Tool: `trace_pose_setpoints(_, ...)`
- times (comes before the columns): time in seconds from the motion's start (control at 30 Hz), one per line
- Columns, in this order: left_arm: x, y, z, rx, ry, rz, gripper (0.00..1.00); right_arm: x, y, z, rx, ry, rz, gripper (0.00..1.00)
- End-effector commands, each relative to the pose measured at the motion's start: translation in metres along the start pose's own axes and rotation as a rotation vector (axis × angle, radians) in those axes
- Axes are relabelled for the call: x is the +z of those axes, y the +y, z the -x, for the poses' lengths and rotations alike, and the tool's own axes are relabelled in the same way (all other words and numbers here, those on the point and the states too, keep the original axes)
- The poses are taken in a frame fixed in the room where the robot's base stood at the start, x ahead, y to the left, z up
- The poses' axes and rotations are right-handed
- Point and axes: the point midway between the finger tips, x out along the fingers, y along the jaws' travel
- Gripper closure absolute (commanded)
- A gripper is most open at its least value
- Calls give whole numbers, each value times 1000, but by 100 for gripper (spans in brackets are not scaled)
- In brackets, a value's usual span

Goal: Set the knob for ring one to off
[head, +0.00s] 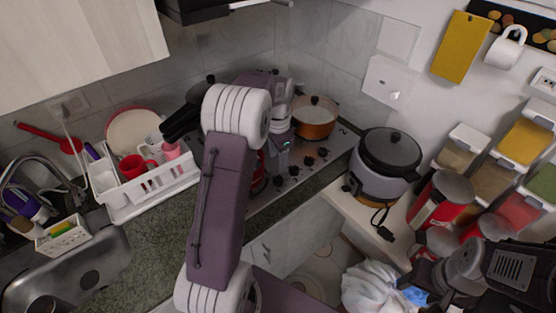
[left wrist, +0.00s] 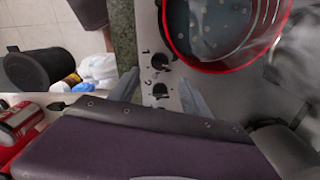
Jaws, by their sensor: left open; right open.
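The stove front carries a row of dark knobs (head: 308,161), several in the head view; in the left wrist view, two dark knobs (left wrist: 160,63) show with small printed marks beside them. My right gripper (head: 460,265) is open at lower right, away from the stove.
A red-rimmed pot (left wrist: 220,68) stands close beside the knobs. An orange-brown pot (head: 315,128) is at the back of the stove. A rice cooker (head: 388,160) stands to the right, a white dish rack (head: 150,198) to the left. Spice dispensers (head: 495,185) line the right wall.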

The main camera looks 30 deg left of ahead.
Motion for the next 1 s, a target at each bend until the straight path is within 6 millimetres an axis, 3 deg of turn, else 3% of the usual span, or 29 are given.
trace_pose_setpoints(0.17, -2, 8, -9, -50, -7, 194, 44, 3, 0, -25, 0, 0, 0, 44)
trace_pose_setpoints(0.5, -2, 35, -14, -258, 124, 1061, 44, 10, 2, -96, 0, 0, 0, 44)
trace_pose_setpoints(0.63, -1, 44, -13, -297, 225, 1347, 44, 12, 2, -115, 0, 0, 0, 44)
trace_pose_setpoints(0.8, 1, 48, -8, -309, 301, 1530, 44, 13, 2, -122, 0, 0, 0, 44)
trace_pose_setpoints(1.0, 1, 46, -11, -308, 305, 1551, 44, 12, 2, -121, 0, 0, 0, 44)
